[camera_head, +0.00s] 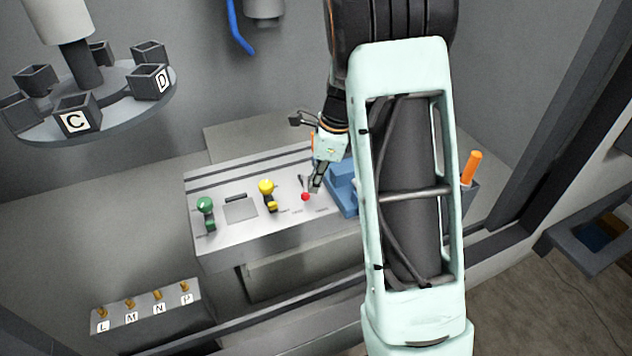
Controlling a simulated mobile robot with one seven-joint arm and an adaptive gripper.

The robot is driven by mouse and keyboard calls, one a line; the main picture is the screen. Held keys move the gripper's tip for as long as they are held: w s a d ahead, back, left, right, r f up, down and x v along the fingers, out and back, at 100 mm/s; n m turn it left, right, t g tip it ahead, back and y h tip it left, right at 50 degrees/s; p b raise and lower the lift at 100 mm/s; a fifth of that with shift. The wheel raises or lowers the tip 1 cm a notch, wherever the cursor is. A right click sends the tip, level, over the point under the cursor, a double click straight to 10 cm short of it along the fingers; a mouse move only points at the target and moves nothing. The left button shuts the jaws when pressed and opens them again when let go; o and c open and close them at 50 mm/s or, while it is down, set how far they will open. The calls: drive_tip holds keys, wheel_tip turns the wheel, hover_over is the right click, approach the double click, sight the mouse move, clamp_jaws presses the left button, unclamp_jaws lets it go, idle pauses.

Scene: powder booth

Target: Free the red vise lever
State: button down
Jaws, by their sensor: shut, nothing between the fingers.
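The red vise lever (305,197) shows as a small red knob on the light grey panel (225,240), to the right of the yellow-knobbed lever. My gripper (316,188) is shut and empty, pointing down just to the right of the red knob. Whether the fingertips touch the knob or its stem, I cannot tell. A blue block (343,188), perhaps part of the vise, stands right of the gripper. My arm hides much of it.
A yellow lever (266,188) and a green lever (205,206) stand left on the panel. A round carousel (130,112) with lettered boxes hangs at upper left. A box with several lettered pegs (150,312) is at lower left. An orange handle (471,168) stands in a holder on the right.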

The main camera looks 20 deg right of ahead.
drive_tip(key=shift+a+p, duration=0.3)
drive_tip(key=shift+a, duration=0.55)
